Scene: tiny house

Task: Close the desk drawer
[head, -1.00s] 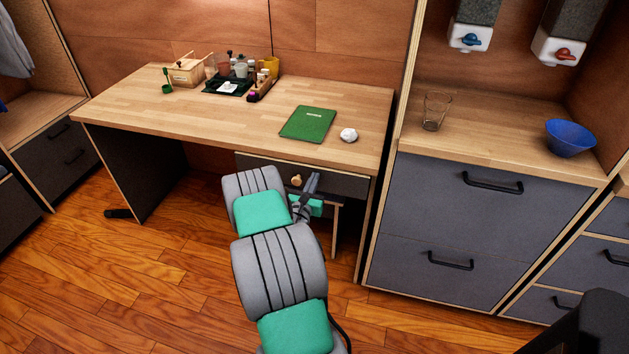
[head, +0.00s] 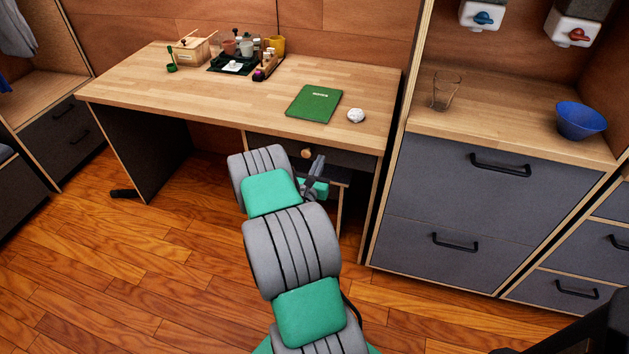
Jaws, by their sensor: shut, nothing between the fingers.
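The desk (head: 200,100) has a dark grey drawer (head: 350,158) under the right part of its top, with a small round wooden knob (head: 306,153). My arm covers part of the drawer's left side and the space below. How far the drawer stands out from the desk is hard to tell from this angle. My gripper (head: 317,165) is shut and empty, just right of and slightly below the knob, in front of the drawer face. Whether it touches the face cannot be told.
A green notebook (head: 314,104) and a crumpled white ball (head: 356,116) lie on the desktop above the drawer. A grey cabinet (head: 460,190) with black handles stands close on the right, bearing a glass (head: 445,92) and blue bowl (head: 581,122). The wooden floor at left is clear.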

